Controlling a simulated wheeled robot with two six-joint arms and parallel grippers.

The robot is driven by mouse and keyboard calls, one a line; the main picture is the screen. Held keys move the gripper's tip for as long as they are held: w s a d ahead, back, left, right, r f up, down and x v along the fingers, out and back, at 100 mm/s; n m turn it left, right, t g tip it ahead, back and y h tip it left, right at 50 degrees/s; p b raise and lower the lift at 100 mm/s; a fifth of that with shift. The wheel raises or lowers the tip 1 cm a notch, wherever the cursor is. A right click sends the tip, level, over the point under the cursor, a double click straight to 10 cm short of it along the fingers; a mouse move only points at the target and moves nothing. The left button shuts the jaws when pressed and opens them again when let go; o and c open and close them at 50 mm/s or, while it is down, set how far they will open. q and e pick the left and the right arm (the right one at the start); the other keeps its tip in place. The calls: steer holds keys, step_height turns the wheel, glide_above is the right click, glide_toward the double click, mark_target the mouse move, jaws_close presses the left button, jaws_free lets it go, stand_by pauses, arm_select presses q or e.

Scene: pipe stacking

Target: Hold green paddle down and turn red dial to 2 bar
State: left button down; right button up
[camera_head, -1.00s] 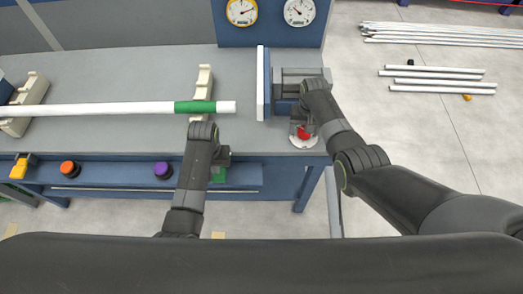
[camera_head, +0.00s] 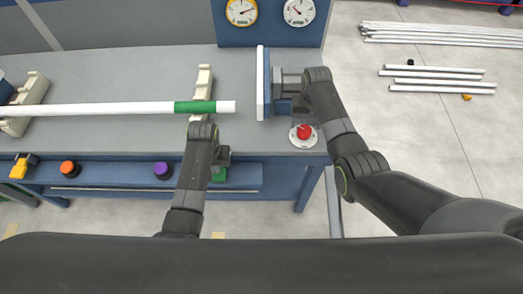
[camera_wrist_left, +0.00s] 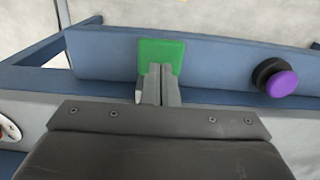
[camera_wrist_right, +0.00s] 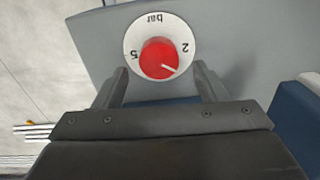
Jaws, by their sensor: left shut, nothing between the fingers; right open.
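The red dial (camera_head: 304,131) sits on a white disc at the bench's front right corner. In the right wrist view the red dial (camera_wrist_right: 158,52) has its white pointer line towards the lower right, a little below the "2" mark. My right gripper (camera_wrist_right: 163,78) is open and empty, its fingers apart on the near side of the dial. The green paddle (camera_wrist_left: 172,52) is on the blue front rail. My left gripper (camera_wrist_left: 160,70) is shut and empty, its tips over the paddle and seemingly against it. In the head view the paddle (camera_head: 219,175) is partly hidden by my left arm.
A white pipe (camera_head: 100,110) with a green band rests on beige supports (camera_head: 203,85). A blue and white plate (camera_head: 262,85) stands left of my right gripper. A yellow gauge (camera_head: 242,11) and a white gauge (camera_head: 299,12) are behind. Orange (camera_head: 69,168) and purple (camera_head: 162,170) knobs sit on the front rail.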

mark_target(305, 130)
steer(key=m, duration=1.2)
steer(key=shift+m, duration=2.6)
steer(key=shift+s+f, duration=0.15)
steer(key=shift+f, duration=1.85)
steer(key=shift+c, duration=0.4)
steer(key=c, duration=0.8)
